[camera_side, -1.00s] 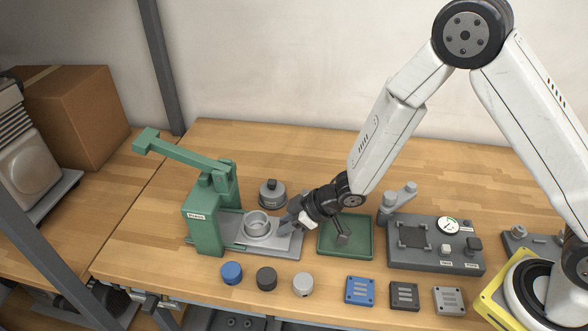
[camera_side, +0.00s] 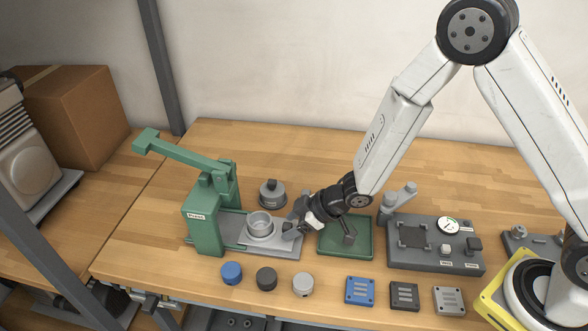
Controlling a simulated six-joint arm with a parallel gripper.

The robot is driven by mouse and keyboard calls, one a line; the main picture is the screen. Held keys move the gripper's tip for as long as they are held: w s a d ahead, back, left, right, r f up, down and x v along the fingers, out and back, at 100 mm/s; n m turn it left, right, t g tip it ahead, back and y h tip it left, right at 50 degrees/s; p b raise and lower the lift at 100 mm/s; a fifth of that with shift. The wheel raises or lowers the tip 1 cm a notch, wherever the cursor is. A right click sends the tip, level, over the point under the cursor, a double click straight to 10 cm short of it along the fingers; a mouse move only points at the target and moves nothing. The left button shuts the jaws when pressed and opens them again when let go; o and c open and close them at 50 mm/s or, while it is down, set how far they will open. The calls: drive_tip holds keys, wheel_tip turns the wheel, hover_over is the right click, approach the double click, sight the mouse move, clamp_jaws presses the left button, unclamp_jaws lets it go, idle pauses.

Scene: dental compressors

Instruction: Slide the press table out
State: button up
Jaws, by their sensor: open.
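The green press (camera_side: 204,215) stands at the left of the bench with its lever arm raised. Its grey press table (camera_side: 284,248) extends out to the right of the press body and carries a round metal cup (camera_side: 260,225). My gripper (camera_side: 293,230) is open at the right end of the press table, close above it. I cannot tell whether the fingers touch the table. The fingers are small and partly hidden by the gripper body.
A green tray (camera_side: 357,251) with a dark tool (camera_side: 348,233) lies right of the press table. A grey test station (camera_side: 436,262) with a gauge stands further right. Several round caps (camera_side: 266,278) and square plates (camera_side: 404,296) line the front. A dark round part (camera_side: 271,192) sits behind.

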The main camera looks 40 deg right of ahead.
drive_tip(key=v, duration=0.7)
drive_tip(key=shift+d+r, duration=0.25)
drive_tip(key=shift+r, duration=0.05)
drive_tip(key=shift+s, duration=0.15)
drive_tip(key=s+d+r+m+g+h, duration=0.2)
drive_tip(key=s+d+r+m+h, duration=0.1)
drive_tip(key=s+d+m, duration=0.1)
drive_tip(key=s+d+r+m+g+h, duration=0.1)
drive_tip(key=s+d+r+m+h, duration=0.2)
drive_tip(key=s+d+m, duration=0.2)
drive_tip(key=s+d, duration=0.2)
drive_tip(key=d, duration=0.2)
drive_tip(key=shift+d+g, duration=0.2)
drive_tip(key=shift+g, duration=0.2)
drive_tip(key=shift+s, duration=0.1)
idle(0.8)
